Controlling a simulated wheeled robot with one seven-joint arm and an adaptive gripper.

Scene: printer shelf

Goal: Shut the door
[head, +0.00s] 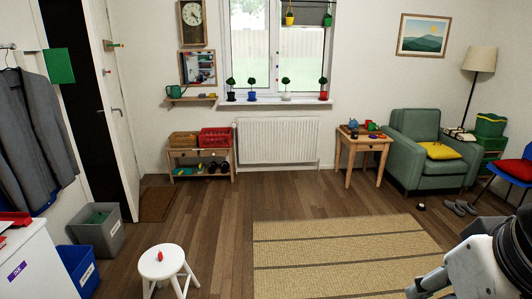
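The white door (118,130) is at the left of the head view. It stands open, with a dark doorway (82,90) showing to its left. A small handle (116,110) shows on the door at about mid-height. Part of my arm shows at the lower right corner, far across the room from the door.
A brown doormat (158,204) lies by the door. A grey bin (97,231), a blue bin (78,271) and a white stool (162,265) stand in front. A shoe rack (201,156) is against the back wall. Wooden floor and a striped rug (340,250) lie open in the middle.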

